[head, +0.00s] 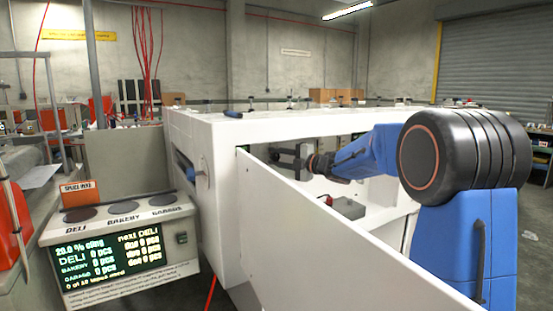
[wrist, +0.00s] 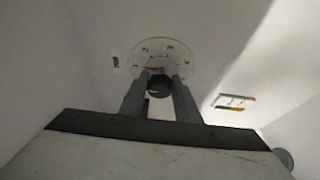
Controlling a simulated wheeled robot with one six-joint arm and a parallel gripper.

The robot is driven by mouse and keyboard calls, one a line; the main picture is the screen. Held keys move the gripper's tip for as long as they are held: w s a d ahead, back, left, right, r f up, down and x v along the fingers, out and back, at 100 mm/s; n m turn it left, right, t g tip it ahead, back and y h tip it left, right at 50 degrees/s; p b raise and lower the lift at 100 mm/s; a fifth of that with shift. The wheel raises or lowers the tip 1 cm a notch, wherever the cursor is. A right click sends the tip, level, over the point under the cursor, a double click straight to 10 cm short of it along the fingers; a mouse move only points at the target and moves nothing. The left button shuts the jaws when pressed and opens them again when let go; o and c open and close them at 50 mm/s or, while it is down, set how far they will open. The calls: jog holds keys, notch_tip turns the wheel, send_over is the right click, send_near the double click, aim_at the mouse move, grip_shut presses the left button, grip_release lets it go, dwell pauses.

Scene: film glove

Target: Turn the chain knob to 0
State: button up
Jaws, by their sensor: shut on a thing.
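The chain knob (wrist: 160,87) is dark and round, in front of a pale round dial plate (wrist: 178,55) with marks around its rim. A small orange-red mark shows just above the knob; the figures are too small to read. My gripper (wrist: 159,84) has its two grey fingers on either side of the knob, shut on it. In the head view my gripper (head: 282,156) reaches into the white machine (head: 215,150) through its open side. The knob and dial cannot be made out there.
A white panel (head: 330,250) slants across the machine's open side, close to my arm. Inside sits a grey box with a red button (head: 347,207). A small label plate (wrist: 233,102) is right of the dial. A lit display (head: 120,258) stands at left.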

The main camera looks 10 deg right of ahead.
jog(key=shift+f, duration=0.1)
dwell(0.3)
jog(key=o, duration=1)
jog(key=shift+o, duration=0.2)
jog(key=v, duration=1.7)
jog(key=shift+s, duration=0.25)
jog(key=shift+d, duration=0.1)
